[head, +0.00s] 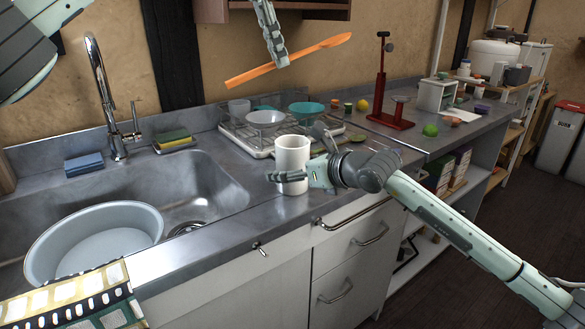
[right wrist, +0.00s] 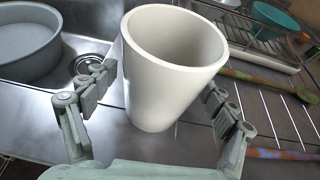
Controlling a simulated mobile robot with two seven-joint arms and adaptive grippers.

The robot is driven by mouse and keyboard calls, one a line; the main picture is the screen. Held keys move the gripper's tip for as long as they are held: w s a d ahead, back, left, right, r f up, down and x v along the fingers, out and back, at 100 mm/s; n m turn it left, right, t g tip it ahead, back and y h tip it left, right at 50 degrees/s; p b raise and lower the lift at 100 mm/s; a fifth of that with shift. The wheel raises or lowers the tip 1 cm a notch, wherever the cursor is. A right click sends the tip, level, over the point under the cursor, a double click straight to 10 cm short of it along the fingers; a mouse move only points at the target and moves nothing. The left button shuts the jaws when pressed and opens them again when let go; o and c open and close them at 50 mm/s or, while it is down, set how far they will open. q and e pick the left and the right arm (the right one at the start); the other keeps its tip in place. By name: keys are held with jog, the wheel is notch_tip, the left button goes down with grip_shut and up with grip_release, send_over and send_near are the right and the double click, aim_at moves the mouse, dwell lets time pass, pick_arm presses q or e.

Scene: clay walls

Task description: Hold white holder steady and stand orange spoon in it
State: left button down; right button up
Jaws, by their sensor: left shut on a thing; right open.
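The white holder (head: 291,160) stands upright on the counter in front of the dish rack. My right gripper (head: 296,157) is open, with its fingers on either side of the holder. In the right wrist view the holder (right wrist: 168,75) stands between the two spread fingers (right wrist: 160,90), and its inside looks empty. I cannot tell whether either finger touches it. My left gripper (head: 278,58) is shut on the orange spoon (head: 318,48) and holds it high above the counter, tilted with its right end higher.
A sink with a grey basin (head: 92,245) is at left, below the faucet (head: 112,110). A dish rack (head: 240,135) with bowls stands behind the holder. A red stand (head: 388,85), a lime (head: 430,131) and a white box (head: 436,95) are farther right.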

jog(key=c, duration=1.6)
pick_arm(q)
notch_tip(320, 180, down, 13)
pick_arm(e)
jog(key=shift+c, duration=0.2)
dwell(0.5)
pick_arm(q)
jog(key=c, duration=1.5)
grip_release()
jog(key=shift+o, duration=0.2)
jog(key=shift+r, duration=0.1)
jog(key=v, duration=1.2)
